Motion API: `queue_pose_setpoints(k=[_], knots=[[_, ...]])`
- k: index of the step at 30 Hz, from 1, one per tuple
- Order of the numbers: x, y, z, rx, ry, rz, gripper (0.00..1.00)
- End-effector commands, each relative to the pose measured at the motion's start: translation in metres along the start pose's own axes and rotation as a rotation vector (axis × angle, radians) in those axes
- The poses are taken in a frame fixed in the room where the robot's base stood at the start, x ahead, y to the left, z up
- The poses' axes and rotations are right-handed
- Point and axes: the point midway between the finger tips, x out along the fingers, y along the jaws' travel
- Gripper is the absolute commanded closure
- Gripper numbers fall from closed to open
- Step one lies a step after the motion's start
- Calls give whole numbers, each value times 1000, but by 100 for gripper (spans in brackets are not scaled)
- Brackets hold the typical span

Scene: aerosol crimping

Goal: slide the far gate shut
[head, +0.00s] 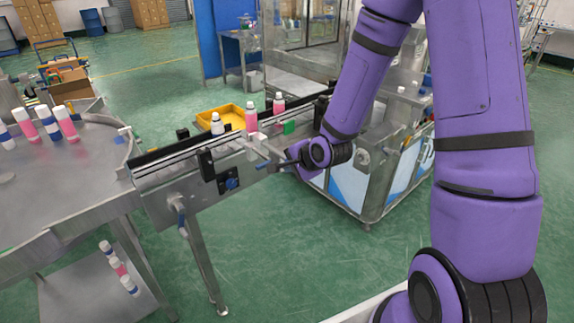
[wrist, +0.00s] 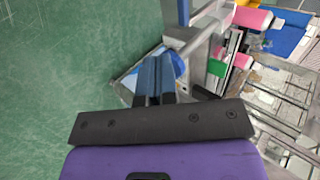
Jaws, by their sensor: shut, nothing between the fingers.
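The conveyor (head: 178,171) carries a white-capped white bottle (head: 217,124) and two pink bottles (head: 251,118). A small green block (head: 289,127) sits at the conveyor's near side towards its far end, and it also shows in the wrist view (wrist: 217,68). It looks like part of the far gate, but I cannot tell how far the gate stands across the belt. A pale bar-like piece (head: 257,146) sticks out from the near side, left of the green block. My gripper (head: 259,167) is shut and empty, beside the conveyor's near side below these parts; its fingers show in the wrist view (wrist: 155,76).
A round steel table (head: 68,190) with several bottles stands at left. A yellow tray (head: 222,117) lies behind the conveyor. A steel machine cabinet (head: 346,187) stands right of the conveyor, close to my wrist. Open green floor lies in front.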

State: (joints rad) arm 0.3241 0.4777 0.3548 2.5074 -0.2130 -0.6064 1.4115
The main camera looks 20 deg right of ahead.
Motion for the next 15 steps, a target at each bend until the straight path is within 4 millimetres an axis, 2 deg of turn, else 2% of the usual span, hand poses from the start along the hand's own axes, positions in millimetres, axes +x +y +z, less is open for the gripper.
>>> queue_pose_setpoints(k=[15], knots=[[84, 1, 1, -2, -1, 3, 100]])
